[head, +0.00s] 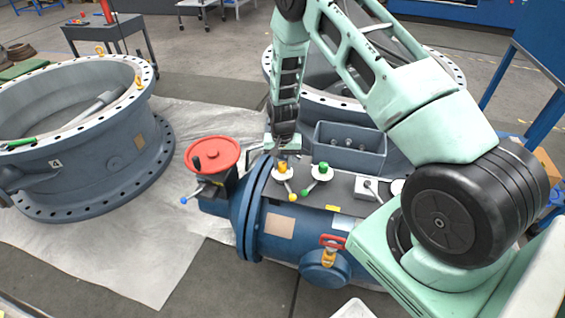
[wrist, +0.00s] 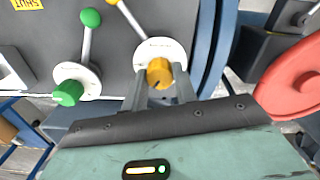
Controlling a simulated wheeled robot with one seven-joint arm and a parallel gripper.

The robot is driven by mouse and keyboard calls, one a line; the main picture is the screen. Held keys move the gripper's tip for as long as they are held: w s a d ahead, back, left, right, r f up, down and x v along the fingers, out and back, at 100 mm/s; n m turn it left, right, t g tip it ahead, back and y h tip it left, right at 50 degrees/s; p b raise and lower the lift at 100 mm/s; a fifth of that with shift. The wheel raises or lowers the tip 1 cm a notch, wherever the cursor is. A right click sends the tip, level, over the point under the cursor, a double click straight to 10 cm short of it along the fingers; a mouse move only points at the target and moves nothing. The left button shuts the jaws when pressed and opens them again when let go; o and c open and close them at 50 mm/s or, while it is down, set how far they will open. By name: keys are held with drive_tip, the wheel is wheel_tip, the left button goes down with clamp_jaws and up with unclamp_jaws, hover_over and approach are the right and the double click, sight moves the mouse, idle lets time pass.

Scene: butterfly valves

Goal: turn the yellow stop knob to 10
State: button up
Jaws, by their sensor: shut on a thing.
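The yellow stop knob (wrist: 159,70) sits on a round white dial plate (wrist: 176,46) on the dark panel. In the head view the yellow knob (head: 282,168) is on top of the blue valve body. My gripper (head: 284,156) reaches down to it from above. In the wrist view the two fingers of my gripper (wrist: 161,78) stand on either side of the knob and are shut on it. A dark mark shows on the knob's face. The dial's numbers are too small to read. A lever with a yellow ball (head: 292,197) reaches out from the dial.
A green knob (head: 322,167) with its own green-ball lever (wrist: 90,17) stands close beside it. A red handwheel (head: 213,156) is to the left in the head view. A grey open bin (head: 350,137) stands behind the knobs. A large flanged ring (head: 150,165) is farther left.

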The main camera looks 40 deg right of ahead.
sight(282, 164)
drive_tip(key=o, duration=1)
drive_tip(key=shift+r, duration=0.15)
wheel_tip(282, 164, up, 17)
drive_tip(key=shift+r, duration=0.1)
